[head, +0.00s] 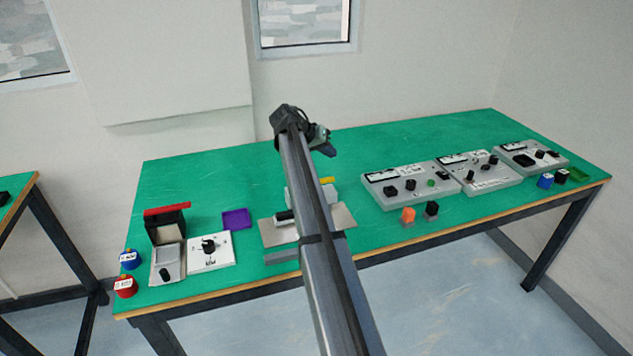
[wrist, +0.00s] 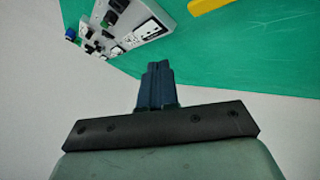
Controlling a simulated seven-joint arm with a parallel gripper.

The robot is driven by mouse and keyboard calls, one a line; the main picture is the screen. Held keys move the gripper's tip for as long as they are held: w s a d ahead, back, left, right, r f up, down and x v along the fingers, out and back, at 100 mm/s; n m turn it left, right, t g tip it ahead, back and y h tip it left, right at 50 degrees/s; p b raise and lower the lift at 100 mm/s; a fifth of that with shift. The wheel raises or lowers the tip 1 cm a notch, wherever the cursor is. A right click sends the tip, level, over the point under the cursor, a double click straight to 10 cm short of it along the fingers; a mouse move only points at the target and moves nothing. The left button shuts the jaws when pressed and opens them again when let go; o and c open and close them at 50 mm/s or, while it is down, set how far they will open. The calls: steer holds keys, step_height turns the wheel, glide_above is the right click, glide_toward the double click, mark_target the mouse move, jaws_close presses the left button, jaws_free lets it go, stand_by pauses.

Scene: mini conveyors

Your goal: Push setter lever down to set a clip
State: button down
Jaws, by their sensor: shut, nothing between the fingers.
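My gripper (head: 326,147) is raised above the middle of the green table, at the far end of my arm. In the wrist view its dark fingers (wrist: 156,85) are together and hold nothing. A grey device (head: 299,195) stands on a grey plate below and is partly hidden by my arm. A yellow bar (head: 327,181) shows at its right side; a yellow piece is also at the top of the wrist view (wrist: 208,5). A red bar (head: 167,209) lies across a black device (head: 166,228) at the left. I cannot tell which bar is the setter lever. No clip can be made out.
Grey control boxes (head: 373,178) with knobs stand at the right. Orange (head: 407,215) and black (head: 431,208) blocks are near the front edge. A purple tray (head: 236,218), a white knob panel (head: 223,248) and blue and red round items are at the left. The back of the table is clear.

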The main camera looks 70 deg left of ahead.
steer(key=s, duration=0.1)
steer(key=s+a+r, duration=0.1)
steer(key=s, duration=0.2)
steer(key=shift+s+a+r, duration=0.25)
steer(key=shift+s+r, duration=0.05)
steer(key=shift+s, duration=0.05)
steer(key=shift+f, duration=0.1)
steer(key=shift+f, duration=4.3)
steer(key=shift+f, duration=0.1)
steer(key=shift+f, duration=0.35)
steer(key=shift+f, duration=0.9)
steer(key=shift+r, duration=1.3)
